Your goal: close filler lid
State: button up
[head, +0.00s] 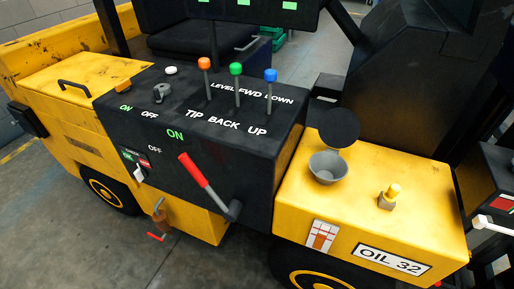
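The filler is a grey cup-shaped neck (327,169) on top of the yellow housing, right of centre in the head view. Its round black lid (338,128) stands raised at the back of the neck, so the mouth of the cup is uncovered. The hinge between lid and neck is too small to make out. I cannot make out my gripper anywhere in this view.
A yellow cap on a small block (390,196) stands right of the filler, above an "OIL 32" label (392,260). The black console on the left carries a red-handled lever (195,170) and three ball-topped levers (237,85). A dark seat-like block rises behind the filler.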

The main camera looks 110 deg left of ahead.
aim_at(339, 127)
jog(key=u, duration=3.25)
jog(key=i, duration=0.75)
jog(key=z, duration=0.7)
